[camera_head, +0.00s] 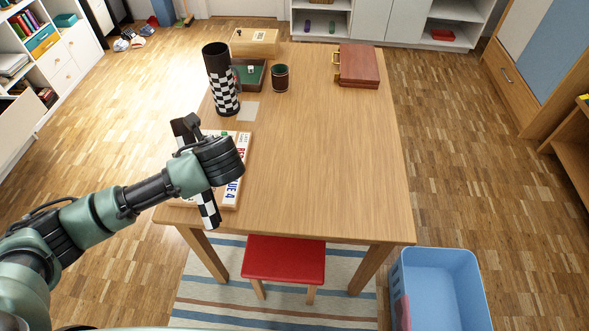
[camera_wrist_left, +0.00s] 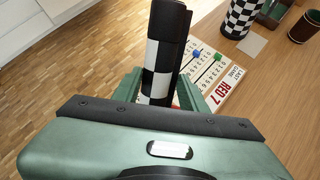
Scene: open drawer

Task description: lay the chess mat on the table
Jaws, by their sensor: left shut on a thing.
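The chess mat (camera_head: 209,211) is a narrow black roll with white checks. My left gripper (camera_wrist_left: 160,95) is shut around the roll, which sticks out on both sides of the jaws in the head view. In the left wrist view the mat (camera_wrist_left: 161,55) stands up between the fingers. The gripper is over the front left corner of the wooden table (camera_head: 320,160), above a game board. The gripper and wrist hide the middle of the roll in the head view. My right gripper is not in view.
The game board (camera_head: 232,188) lies at the table's front left. A checkered tube (camera_head: 222,85), a green tray (camera_head: 260,76), a dark cup (camera_head: 280,78), a pale wooden box (camera_head: 255,43) and a brown case (camera_head: 358,66) stand farther back. The table's middle and right are clear. A red stool (camera_head: 285,260) is in front.

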